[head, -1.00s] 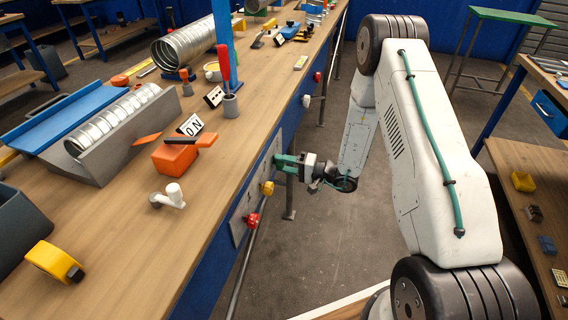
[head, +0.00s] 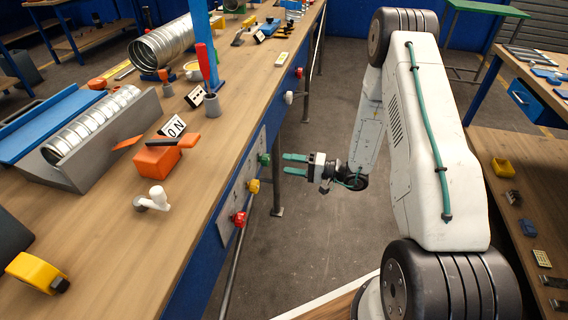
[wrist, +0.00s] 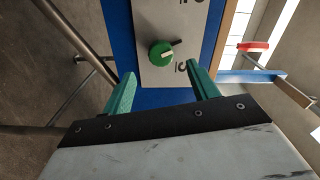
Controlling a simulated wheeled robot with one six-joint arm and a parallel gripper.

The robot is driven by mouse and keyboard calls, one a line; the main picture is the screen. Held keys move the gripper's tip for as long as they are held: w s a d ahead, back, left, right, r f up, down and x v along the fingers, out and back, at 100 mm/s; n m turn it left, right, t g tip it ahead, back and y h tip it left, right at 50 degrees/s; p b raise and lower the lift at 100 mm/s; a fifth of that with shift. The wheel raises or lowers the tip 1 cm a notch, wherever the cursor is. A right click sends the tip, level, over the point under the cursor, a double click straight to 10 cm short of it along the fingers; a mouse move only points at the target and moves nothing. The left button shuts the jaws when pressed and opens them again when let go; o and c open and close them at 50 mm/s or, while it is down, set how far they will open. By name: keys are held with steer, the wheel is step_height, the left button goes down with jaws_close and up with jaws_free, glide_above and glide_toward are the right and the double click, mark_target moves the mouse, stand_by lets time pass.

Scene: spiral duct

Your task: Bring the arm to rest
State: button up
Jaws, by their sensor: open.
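My gripper (head: 296,164) has teal fingers that are apart, with nothing between them. It hangs over the floor just right of the workbench's front panel, apart from it. In the wrist view my gripper (wrist: 160,88) points at the panel, where a green knob (wrist: 161,53) with a dark pointer lies beyond the fingertips. The green knob (head: 264,159) also shows in the head view, left of the fingertips and not touched. My arm reaches down from the right of the head view, bent at the elbow.
A yellow knob (head: 252,186), a red knob (head: 239,219) and a white knob (head: 289,97) stick out along the workbench (head: 110,265) front. A metal leg (head: 278,180) stands below. A side table (head: 535,190) is at right. The floor (head: 320,225) around my gripper is clear.

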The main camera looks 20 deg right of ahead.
stand_by(0.5)
steer(key=s+a+r+g+h, duration=0.1)
steer(key=s+a+r+g, duration=0.2)
steer(key=s+r+g, duration=0.4)
steer(key=s+a+r+g, duration=0.3)
steer(key=s+r+g, duration=0.2)
steer(key=s+g, duration=0.3)
steer(key=s+d+r+n+t+h, duration=0.3)
steer(key=s+r+h, duration=1)
steer(key=s+r, duration=0.5)
step_height(320, 180, up, 2)
steer(key=n+t, duration=0.1)
steer(key=t, duration=0.1)
steer(key=shift+s+r+n+t+h, duration=0.25)
steer(key=shift+s+n+t+h, duration=0.05)
steer(key=shift+s+n+t, duration=0.1)
steer(key=shift+d, duration=0.1)
